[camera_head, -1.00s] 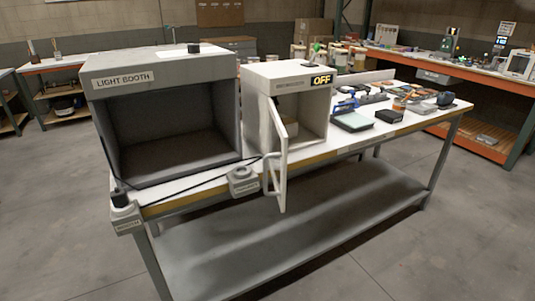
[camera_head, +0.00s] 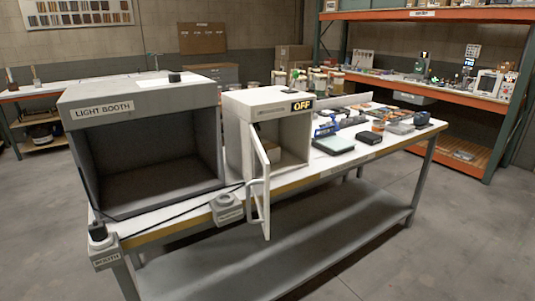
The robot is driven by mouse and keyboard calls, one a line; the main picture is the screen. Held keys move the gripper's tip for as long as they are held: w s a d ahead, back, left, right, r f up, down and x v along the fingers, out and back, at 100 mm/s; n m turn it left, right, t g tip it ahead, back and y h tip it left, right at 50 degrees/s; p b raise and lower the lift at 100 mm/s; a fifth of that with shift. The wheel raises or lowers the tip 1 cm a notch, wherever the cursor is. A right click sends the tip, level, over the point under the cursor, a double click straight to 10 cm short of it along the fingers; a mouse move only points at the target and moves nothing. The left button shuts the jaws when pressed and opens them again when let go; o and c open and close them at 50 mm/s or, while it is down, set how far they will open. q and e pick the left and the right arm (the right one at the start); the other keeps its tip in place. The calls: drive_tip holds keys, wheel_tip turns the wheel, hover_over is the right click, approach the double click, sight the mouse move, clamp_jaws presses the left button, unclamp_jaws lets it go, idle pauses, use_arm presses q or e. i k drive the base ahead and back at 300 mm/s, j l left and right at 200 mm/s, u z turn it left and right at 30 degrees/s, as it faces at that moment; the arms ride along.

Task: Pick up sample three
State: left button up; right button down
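I cannot pick out anything marked as sample three. Several small jars (camera_head: 318,80) stand behind the small white cabinet on the workbench, too small to read. The cabinet (camera_head: 232,150) has an "OFF" display (camera_head: 302,106) and its door (camera_head: 262,190) hangs open toward the front. Something pale brown sits inside it, partly hidden by the door. Neither of my grippers shows in the head view.
A grey light booth (camera_head: 140,100) fills the workbench's left end, its inside empty. Small control boxes (camera_head: 227,209) (camera_head: 103,245) hang at the front edge. An orange shelf unit (camera_head: 470,154) stands behind. The right floor is clear.

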sight(269, 148)
drive_tip(key=i+l, duration=0.1)
drive_tip(key=l, duration=0.25)
drive_tip(key=i+l, duration=0.15)
drive_tip(key=l, duration=0.2)
drive_tip(key=i+l, duration=0.1)
drive_tip(key=l, duration=0.25)
drive_tip(key=i+l, duration=0.15)
drive_tip(key=l, duration=0.2)
